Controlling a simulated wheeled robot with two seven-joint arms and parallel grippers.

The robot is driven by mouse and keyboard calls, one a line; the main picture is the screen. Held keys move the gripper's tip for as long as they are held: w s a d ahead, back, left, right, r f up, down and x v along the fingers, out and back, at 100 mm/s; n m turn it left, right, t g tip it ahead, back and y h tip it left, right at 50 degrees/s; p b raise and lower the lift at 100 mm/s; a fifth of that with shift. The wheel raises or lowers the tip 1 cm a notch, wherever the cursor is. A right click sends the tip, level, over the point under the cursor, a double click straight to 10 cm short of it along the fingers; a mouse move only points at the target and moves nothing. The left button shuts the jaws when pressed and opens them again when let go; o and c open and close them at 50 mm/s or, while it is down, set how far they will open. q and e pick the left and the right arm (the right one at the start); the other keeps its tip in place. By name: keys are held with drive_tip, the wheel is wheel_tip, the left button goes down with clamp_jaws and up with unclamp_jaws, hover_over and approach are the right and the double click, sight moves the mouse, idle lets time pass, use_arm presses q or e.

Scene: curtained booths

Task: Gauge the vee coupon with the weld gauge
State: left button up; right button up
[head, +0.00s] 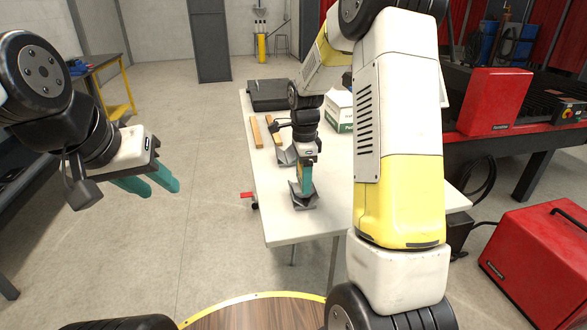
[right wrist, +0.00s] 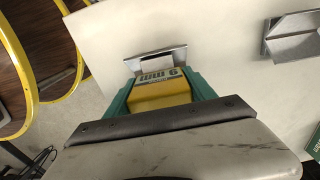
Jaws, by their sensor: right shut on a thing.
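My right gripper (head: 305,182) is shut on a yellow block with dark lettering, the weld gauge (right wrist: 165,93), held between its teal fingers in the right wrist view (right wrist: 158,88). The gripper is low over a grey metal coupon (head: 304,204) near the front of the table; this coupon also shows just beyond the gauge (right wrist: 142,60). Whether the gauge touches it I cannot tell. A second grey angled coupon (head: 285,157) lies further back, also at the right wrist view's right (right wrist: 292,36). Which one is the vee coupon is unclear. My left gripper (head: 150,186) is open and empty, left of the table.
The white table (head: 290,229) also carries wooden strips (head: 256,132), a black case (head: 270,94) and a white and green box (head: 341,112). A red clamp (head: 248,195) sticks out from its left edge. A red machine (head: 545,262) stands at right. Floor left of the table is clear.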

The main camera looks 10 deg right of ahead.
drive_tip(key=o, duration=1.6)
wheel_tip(320, 180, up, 7)
drive_tip(key=shift+r, duration=0.4)
drive_tip(key=shift+s+r, duration=0.1)
drive_tip(key=s+r+n+t+y, duration=0.1)
drive_tip(key=s+r+n+t, duration=0.2)
drive_tip(key=s+r+n, duration=0.6)
drive_tip(key=s+a+n+t, duration=0.1)
drive_tip(key=s+n, duration=0.3)
drive_tip(key=s, duration=0.3)
drive_tip(key=s+a+r+n+t+y, duration=0.1)
drive_tip(key=s+n+t, duration=0.1)
drive_tip(key=s+n, duration=0.3)
drive_tip(key=s, duration=0.3)
drive_tip(key=shift+r+n, duration=0.3)
